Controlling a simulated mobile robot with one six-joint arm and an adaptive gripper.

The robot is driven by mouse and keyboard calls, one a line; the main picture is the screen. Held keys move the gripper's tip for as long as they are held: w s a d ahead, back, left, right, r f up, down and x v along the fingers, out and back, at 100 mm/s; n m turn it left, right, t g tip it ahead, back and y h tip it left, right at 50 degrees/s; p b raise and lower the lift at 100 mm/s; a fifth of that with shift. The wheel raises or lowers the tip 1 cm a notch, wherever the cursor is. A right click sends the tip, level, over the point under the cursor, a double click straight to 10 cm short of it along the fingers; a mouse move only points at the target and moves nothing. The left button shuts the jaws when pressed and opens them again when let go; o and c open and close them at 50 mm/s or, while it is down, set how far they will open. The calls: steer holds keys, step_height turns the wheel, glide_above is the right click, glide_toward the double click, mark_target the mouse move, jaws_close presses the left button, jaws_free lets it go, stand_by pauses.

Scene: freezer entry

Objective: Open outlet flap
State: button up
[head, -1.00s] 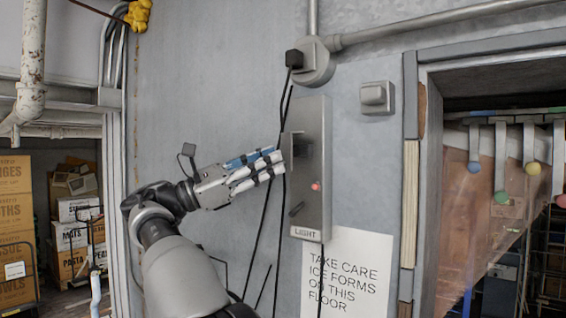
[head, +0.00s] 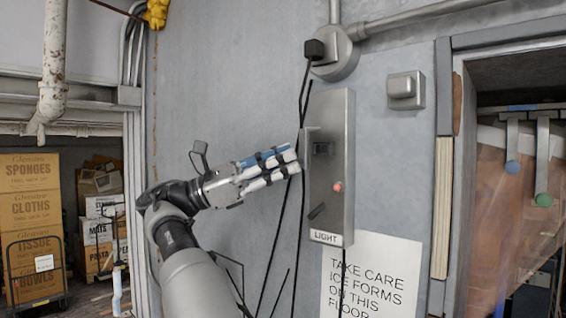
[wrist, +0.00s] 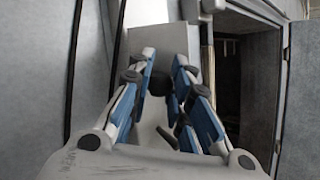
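A small grey wall box with a lid-like front (head: 405,90), which looks like the outlet and its flap, is on the wall in the upper right of the head view. Its front looks closed. My gripper (head: 298,160) is to the left of and below it. The fingertips are at the left edge of a taller grey box marked LIGHT (head: 336,200); I cannot tell whether they touch it. In the wrist view my gripper (wrist: 165,62) has its blue-padded fingers apart, with nothing clearly held. I cannot clearly identify the outlet there.
Black cables (head: 285,235) hang between my arm and the LIGHT box. A black plug (head: 315,48) sits at a round conduit box above. A paper sign (head: 370,275) is below. The doorway's wooden edge (head: 442,200) is at right. Stacked cartons (head: 30,210) stand far left.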

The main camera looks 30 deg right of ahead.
steer(key=o, duration=0.5)
stand_by(0.3)
